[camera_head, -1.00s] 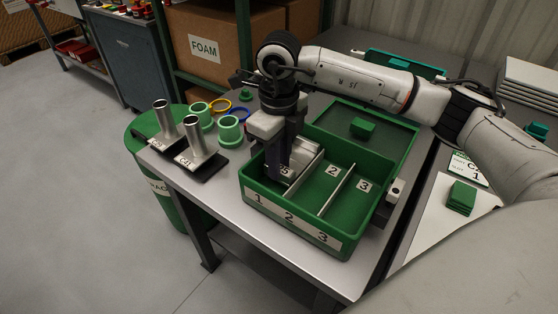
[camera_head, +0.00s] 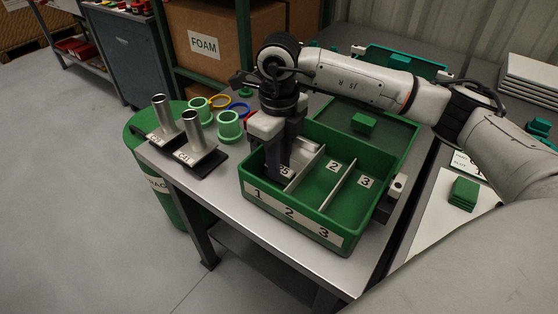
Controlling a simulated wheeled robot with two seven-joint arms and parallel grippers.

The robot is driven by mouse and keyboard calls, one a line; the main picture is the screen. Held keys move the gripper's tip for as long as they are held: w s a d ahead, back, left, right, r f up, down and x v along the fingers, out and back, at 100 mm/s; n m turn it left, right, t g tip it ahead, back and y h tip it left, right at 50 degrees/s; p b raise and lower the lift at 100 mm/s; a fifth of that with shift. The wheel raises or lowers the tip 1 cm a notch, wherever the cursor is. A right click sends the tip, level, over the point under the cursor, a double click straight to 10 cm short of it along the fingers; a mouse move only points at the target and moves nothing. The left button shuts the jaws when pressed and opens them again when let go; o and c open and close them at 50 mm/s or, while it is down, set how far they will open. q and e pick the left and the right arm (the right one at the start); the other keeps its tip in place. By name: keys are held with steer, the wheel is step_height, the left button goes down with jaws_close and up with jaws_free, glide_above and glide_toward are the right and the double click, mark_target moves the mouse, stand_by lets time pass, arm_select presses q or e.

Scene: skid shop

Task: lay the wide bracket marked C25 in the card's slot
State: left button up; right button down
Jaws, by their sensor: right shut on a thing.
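My right gripper (camera_head: 281,166) reaches down into compartment 1 of the green divided bin (camera_head: 293,223) and is shut on a grey metal bracket. Its fingers hide much of the bracket. A white label (camera_head: 286,171) ending in what looks like 5 shows beside the fingers; the rest of its mark is hidden. Pale metal (camera_head: 306,157) shows between the gripper and the divider. On the right, a white card (camera_head: 463,164) with small print is partly hidden by my right arm; I cannot make out its slot. My left gripper is not in view.
Compartments 2 and 3 look empty. Two metal posts on black bases (camera_head: 203,158) and several coloured rings (camera_head: 229,124) stand left of the bin. A green block (camera_head: 463,194) lies on a white sheet (camera_head: 428,220) at right. A green tray (camera_head: 392,135) sits behind the bin.

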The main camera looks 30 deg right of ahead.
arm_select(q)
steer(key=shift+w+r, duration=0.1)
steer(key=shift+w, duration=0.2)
arm_select(e)
steer(key=shift+f, duration=0.15)
steer(key=c, duration=1.6)
jaws_free()
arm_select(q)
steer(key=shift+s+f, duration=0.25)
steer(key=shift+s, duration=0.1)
arm_select(e)
steer(key=shift+o, duration=0.4)
steer(key=o, duration=0.4)
